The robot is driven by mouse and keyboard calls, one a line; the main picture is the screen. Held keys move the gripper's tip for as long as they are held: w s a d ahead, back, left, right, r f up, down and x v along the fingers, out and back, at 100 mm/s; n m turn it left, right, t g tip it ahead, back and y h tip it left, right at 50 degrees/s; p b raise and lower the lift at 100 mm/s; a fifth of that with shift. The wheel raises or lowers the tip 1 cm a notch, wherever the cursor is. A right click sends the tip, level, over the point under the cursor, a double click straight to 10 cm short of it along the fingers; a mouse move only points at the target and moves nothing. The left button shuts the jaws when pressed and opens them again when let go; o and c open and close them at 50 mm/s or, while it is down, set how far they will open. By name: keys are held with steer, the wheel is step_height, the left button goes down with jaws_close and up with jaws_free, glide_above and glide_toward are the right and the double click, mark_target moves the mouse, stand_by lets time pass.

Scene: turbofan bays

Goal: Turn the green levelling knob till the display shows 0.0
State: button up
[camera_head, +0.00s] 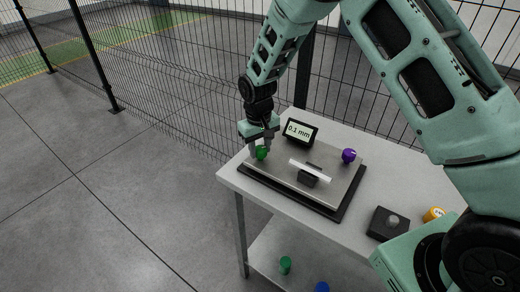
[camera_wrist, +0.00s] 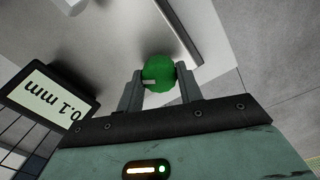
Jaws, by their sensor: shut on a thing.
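The green levelling knob (camera_head: 261,152) sits at the left corner of the grey levelling plate (camera_head: 335,186). My gripper (camera_head: 260,150) points down over that corner, with its fingers on either side of the knob. In the wrist view the knob (camera_wrist: 159,72) is held between the two fingertips (camera_wrist: 160,80), and a small pale mark shows on it. The display (camera_head: 299,132) stands behind the plate and reads 0.1 mm. It also shows upside down in the wrist view (camera_wrist: 50,105), with the same reading.
A purple knob (camera_head: 348,156) is at the plate's far right corner. A bar-shaped level (camera_head: 309,171) lies mid-plate. A dark box with a grey button (camera_head: 388,223) and a yellow-orange item (camera_head: 433,214) are on the table's right. Green (camera_head: 285,264) and blue (camera_head: 321,287) pieces lie below. Mesh fence stands behind.

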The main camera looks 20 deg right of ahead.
mark_target(258, 149)
steer(key=shift+r+n, duration=0.1)
steer(key=shift+n, duration=0.3)
steer(key=o, duration=1)
step_height(258, 149, up, 17)
steer(key=b, duration=0.4)
steer(key=shift+a+r, duration=0.15)
steer(key=shift+a, duration=0.15)
